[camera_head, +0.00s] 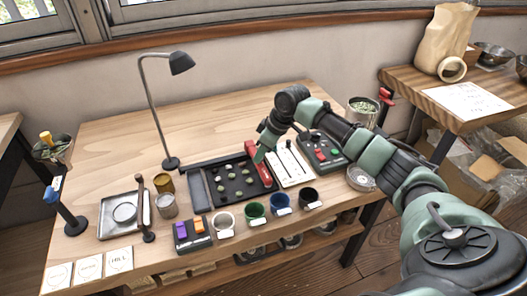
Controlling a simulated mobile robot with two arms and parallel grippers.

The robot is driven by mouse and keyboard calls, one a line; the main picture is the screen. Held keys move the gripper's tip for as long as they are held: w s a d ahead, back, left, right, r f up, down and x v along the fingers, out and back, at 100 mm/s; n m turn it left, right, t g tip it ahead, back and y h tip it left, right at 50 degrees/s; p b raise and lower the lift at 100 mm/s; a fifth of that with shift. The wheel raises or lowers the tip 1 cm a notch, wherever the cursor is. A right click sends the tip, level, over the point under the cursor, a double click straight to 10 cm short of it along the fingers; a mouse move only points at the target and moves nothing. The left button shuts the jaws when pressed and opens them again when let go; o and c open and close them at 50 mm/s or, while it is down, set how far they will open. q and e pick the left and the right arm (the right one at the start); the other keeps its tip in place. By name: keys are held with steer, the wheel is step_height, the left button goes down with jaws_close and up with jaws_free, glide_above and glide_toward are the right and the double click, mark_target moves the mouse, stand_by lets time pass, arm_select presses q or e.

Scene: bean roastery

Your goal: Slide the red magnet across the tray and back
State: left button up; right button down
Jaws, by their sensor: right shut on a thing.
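The black tray (227,192) lies on the wooden table with several small pale green beans scattered in it. The red magnet (265,175) is a long red bar at the tray's right side. My right gripper (259,155) comes down from the upper right and is shut on the red magnet near its far end. The fingertips are small and partly hidden by the wrist. My left gripper is not in view.
A white panel (292,166) and a dark box with red controls (322,151) stand right of the tray. Several cups, including a green one (255,213), line the front. A black lamp (171,163) stands behind. The table's back left is clear.

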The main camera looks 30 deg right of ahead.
steer(key=w+a+p, duration=0.1)
steer(key=a+p, duration=0.1)
steer(key=a, duration=0.5)
steer(key=w+a+p, duration=0.2)
steer(key=a+p, duration=0.1)
steer(key=a, duration=0.3)
steer(key=w+a+p, duration=0.2)
steer(key=a, duration=0.5)
steer(key=shift+a+r+p, duration=0.1)
steer(key=shift+a+p, duration=0.2)
steer(key=shift+p, duration=0.05)
steer(key=c, duration=1.3)
jaws_free()
steer(key=shift+a, duration=0.15)
steer(key=shift+o, duration=0.2)
steer(key=v, duration=0.7)
steer(key=shift+r, duration=0.3)
